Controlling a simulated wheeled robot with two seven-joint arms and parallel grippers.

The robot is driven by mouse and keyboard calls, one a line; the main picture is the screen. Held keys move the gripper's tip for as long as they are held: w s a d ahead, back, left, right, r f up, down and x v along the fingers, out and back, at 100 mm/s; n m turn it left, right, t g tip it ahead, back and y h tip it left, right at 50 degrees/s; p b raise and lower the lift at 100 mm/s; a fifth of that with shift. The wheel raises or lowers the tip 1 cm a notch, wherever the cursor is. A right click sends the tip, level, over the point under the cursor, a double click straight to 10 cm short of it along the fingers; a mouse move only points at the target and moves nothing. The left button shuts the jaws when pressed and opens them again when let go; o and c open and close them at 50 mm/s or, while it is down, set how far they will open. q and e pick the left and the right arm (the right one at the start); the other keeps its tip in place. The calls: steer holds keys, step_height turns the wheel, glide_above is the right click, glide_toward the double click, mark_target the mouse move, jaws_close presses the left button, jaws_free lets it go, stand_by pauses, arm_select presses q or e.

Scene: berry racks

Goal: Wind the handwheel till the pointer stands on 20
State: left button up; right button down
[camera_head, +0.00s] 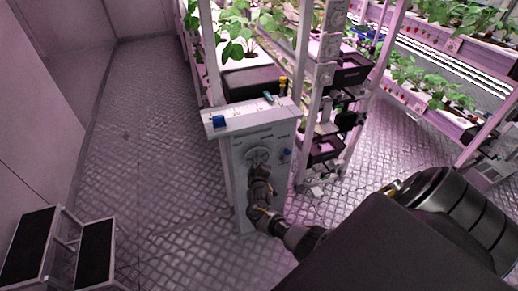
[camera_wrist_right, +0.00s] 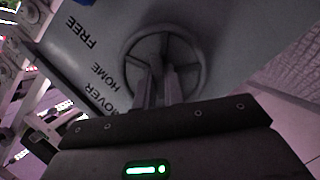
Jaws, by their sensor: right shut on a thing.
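The grey handwheel (camera_head: 252,154) is on the front of a pale control box (camera_head: 240,143) in the middle of the head view. It fills the upper middle of the right wrist view as a round rim with spokes (camera_wrist_right: 201,62). My right gripper (camera_head: 259,168) is in front of the wheel. In the wrist view its two fingers (camera_wrist_right: 160,82) are close together on the lower inner part of the wheel; the exact part gripped is hidden between them. A pointer and its scale are too small or hidden to read. My left gripper is out of view.
A blue part (camera_head: 218,121) sits on the box's top left, and a blue knob (camera_head: 286,153) on its front right. Plant racks (camera_head: 325,75) stand behind and to the right. Black-topped steps (camera_head: 95,255) stand at lower left. The patterned floor (camera_head: 150,120) left of the box is clear.

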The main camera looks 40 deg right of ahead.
steer(key=shift+f+n+t+h+b, duration=0.1)
steer(key=shift+n+t+h+b, duration=0.45)
steer(key=shift+n, duration=1.15)
steer(key=c, duration=1.5)
jaws_free()
steer(key=shift+a, duration=0.1)
steer(key=v, duration=1)
steer(key=shift+s+a, duration=0.15)
steer(key=shift+a, duration=0.2)
